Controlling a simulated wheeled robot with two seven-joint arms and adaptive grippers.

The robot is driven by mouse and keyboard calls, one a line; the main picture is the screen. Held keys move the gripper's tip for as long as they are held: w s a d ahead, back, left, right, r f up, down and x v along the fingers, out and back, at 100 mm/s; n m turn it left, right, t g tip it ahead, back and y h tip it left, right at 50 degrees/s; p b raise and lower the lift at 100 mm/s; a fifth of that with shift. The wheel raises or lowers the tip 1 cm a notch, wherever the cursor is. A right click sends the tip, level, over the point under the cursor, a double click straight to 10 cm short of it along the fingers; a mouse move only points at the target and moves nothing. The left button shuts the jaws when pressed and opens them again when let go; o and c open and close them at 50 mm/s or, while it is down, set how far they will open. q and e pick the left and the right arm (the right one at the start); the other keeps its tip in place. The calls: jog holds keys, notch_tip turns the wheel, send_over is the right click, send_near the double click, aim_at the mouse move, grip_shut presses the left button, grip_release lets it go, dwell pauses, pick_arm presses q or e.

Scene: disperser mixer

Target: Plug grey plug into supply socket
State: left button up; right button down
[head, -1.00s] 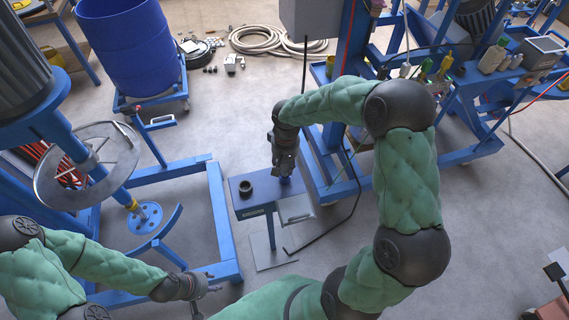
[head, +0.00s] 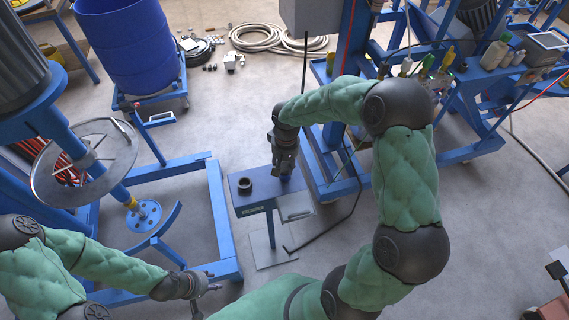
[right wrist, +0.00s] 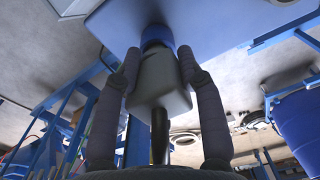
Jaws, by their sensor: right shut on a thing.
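My right gripper (head: 284,170) is low over the small blue stand (head: 262,207) in the head view. In the right wrist view its two fingers (right wrist: 163,88) are shut on the sides of the grey plug (right wrist: 160,82), a blocky grey body with a dark cable behind it. A blue round collar (right wrist: 156,37) sits between the plug and the blue surface of the stand. I cannot tell whether this collar belongs to the plug or the socket. A dark ring (head: 245,185) stands on the stand left of the gripper. My left gripper (head: 213,281) is apart, lower left, its opening unclear.
A blue frame (head: 222,220) and a mixer disc (head: 83,163) are on the left. A blue drum (head: 126,45) stands at the back left, beside a coiled hose (head: 265,40). A blue machine frame (head: 330,165) rises right of the stand. A black cable (head: 335,225) lies on the floor.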

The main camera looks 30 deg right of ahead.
jog(key=shift+f+b, duration=0.4)
jog(key=shift+f, duration=0.15)
jog(key=c, duration=0.7)
grip_release()
notch_tip(320, 180, up, 12)
jog(key=shift+d, duration=0.15)
jog(key=shift+s, duration=0.1)
dwell(0.4)
